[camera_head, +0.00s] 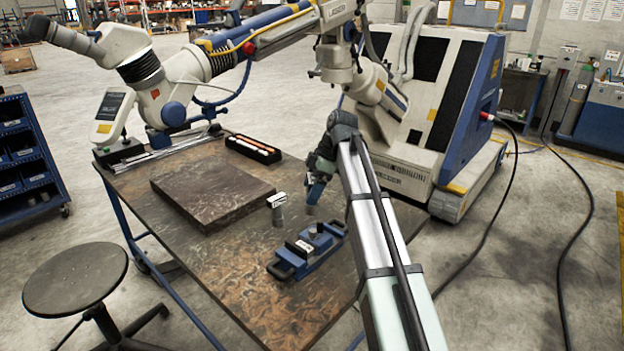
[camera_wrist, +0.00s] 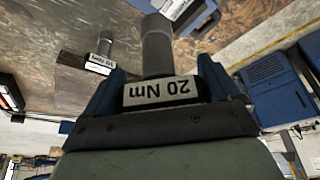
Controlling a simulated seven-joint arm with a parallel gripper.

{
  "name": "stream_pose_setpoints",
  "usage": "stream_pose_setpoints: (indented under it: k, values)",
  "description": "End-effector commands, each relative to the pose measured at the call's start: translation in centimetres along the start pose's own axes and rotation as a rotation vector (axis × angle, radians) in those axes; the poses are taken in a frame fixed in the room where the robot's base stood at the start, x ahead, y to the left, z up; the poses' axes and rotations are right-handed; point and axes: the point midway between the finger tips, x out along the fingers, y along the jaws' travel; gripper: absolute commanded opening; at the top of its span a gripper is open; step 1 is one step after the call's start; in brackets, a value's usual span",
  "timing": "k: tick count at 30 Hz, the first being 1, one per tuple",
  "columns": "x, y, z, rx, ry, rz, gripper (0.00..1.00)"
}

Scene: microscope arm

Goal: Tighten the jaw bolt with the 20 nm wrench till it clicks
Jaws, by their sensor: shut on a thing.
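My gripper (camera_head: 317,188) is over the right part of the table, shut on a grey, upright, cylindrical wrench (camera_wrist: 157,50). Its white label reads 20 Nm in the wrist view, upside down. In the head view the lower end of the wrench (camera_head: 311,208) shows below the fingers; whether it touches the table is unclear. The blue vise (camera_head: 325,242) lies on the table in front of my gripper, and the wrench is apart from it. Part of the vise also shows at the top of the wrist view (camera_wrist: 205,18). The jaw bolt cannot be made out clearly.
A second wrench (camera_head: 278,213) with a white label stands on the table left of my gripper. A thick dark plate (camera_head: 212,190) lies further left, with a black tray (camera_head: 253,149) behind it. A stool (camera_head: 76,279) stands at front left.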

Motion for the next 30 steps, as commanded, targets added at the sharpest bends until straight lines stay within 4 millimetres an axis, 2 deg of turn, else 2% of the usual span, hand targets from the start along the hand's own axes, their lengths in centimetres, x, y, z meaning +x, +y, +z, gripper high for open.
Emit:
stream_pose_setpoints:
  k: [3,9,30]
  values:
    - [-0.1,-0.58,-0.01,-0.104,0.001,-0.042,0.41]
    - [-0.11,-0.85,0.04,-0.197,0.001,-0.081,0.41]
    - [0.49,-0.91,0.29,-0.21,0.001,-0.086,0.41]
